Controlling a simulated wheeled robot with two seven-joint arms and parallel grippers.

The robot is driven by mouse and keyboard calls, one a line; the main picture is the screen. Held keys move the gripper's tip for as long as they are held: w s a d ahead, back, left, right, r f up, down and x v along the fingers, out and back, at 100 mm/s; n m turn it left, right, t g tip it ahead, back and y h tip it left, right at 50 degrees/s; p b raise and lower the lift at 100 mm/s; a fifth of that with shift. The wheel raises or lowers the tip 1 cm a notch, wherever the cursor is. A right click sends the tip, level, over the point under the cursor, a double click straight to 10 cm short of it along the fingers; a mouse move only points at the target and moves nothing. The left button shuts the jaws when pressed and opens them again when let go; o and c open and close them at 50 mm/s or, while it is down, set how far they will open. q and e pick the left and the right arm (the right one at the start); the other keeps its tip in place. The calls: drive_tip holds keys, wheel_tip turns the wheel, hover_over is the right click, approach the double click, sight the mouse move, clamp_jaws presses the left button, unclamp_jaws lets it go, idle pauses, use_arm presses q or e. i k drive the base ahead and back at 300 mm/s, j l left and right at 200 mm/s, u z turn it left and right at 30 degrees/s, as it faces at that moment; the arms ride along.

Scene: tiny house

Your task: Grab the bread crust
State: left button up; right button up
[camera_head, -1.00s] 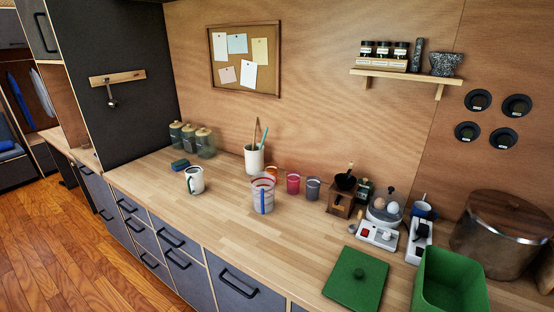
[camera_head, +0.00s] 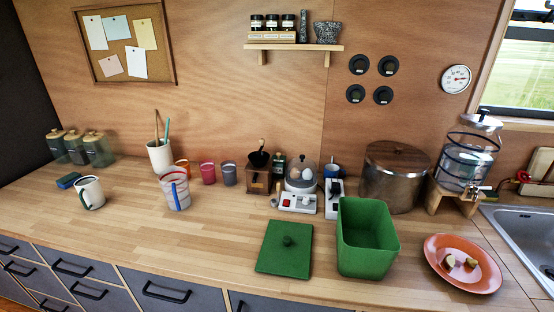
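Two small brown pieces, which look like bread crust, lie on an orange-red plate (camera_head: 475,247) at the right of the counter. One piece of bread crust (camera_head: 448,261) is on the left, and another crust piece (camera_head: 471,262) is just right of it. The plate sits between the green bin and the sink. Neither of my grippers shows in the head view.
An open green bin (camera_head: 366,238) stands left of the plate, with its green lid (camera_head: 285,249) flat beside it. A metal pot (camera_head: 394,177) and a glass drink dispenser (camera_head: 468,155) stand behind. The sink (camera_head: 525,240) is at right.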

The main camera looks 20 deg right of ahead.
sight(449, 262)
drive_tip(key=z, duration=2.15)
